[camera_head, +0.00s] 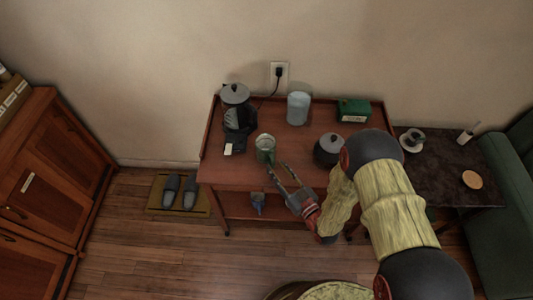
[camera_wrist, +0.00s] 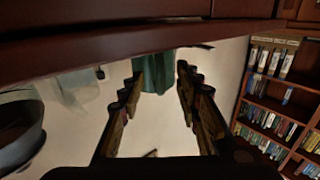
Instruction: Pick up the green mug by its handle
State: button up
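The green mug (camera_head: 265,146) stands upright near the front of the wooden cart in the head view. Its darker green side or handle faces my gripper. My gripper (camera_head: 277,168) reaches in from the lower right, with its fingertips just beside the mug. In the wrist view the two fingers (camera_wrist: 160,75) are spread apart, and the green mug (camera_wrist: 157,72) shows between and beyond their tips. The wrist picture appears upside down. I see nothing clamped between the fingers. I cannot tell whether a fingertip touches the mug.
The cart (camera_head: 233,175) also holds a coffee machine (camera_head: 238,120), a pale blue canister (camera_head: 298,108), a green box (camera_head: 352,110) and a dark lidded pot (camera_head: 329,150) close to my arm. A blue cup (camera_head: 257,201) sits on the lower shelf. A dark side table (camera_head: 450,170) stands right.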

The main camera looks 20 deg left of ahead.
aim_at(274, 164)
jog(key=x, duration=0.3)
jog(key=shift+w+a+f+b, duration=0.15)
jog(key=shift+w+f+b, duration=0.05)
jog(key=shift+b, duration=0.2)
jog(key=c, duration=0.3)
grip_shut()
